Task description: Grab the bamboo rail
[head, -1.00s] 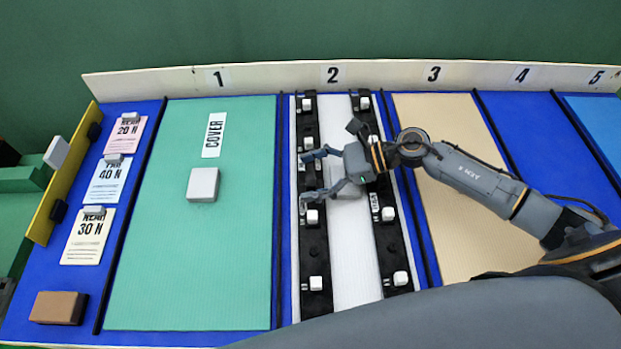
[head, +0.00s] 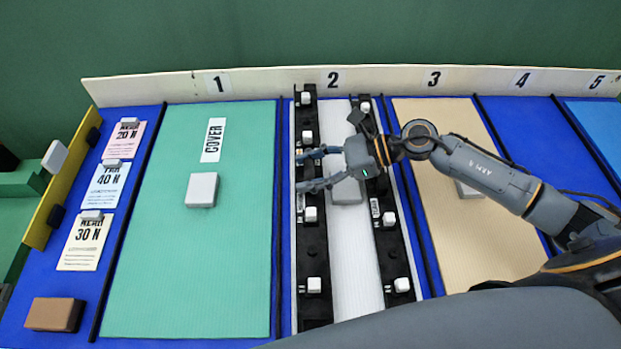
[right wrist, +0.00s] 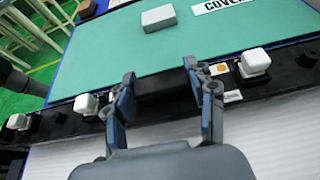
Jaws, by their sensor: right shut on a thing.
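Two long black rails with white clips lie lengthwise on the white strip under number 2. The left rail (head: 314,245) also shows in the right wrist view (right wrist: 50,133); the other is the right rail (head: 394,245). Each has a small label, too small to read, so I cannot tell which is bamboo. My right gripper (head: 300,171) is at the middle of the left rail. In the right wrist view, my right gripper (right wrist: 160,82) has its fingers around a raised black part of it, shut on it. The left rail looks slightly raised at its far end. My left gripper is out of view.
A grey block (head: 345,191) sits between the rails. Another lies on the green mat (head: 190,270) below the COVER label (head: 213,140). Force cards (head: 85,240) and a brown block (head: 55,314) are at left. A pale wall (head: 280,80) runs along the back.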

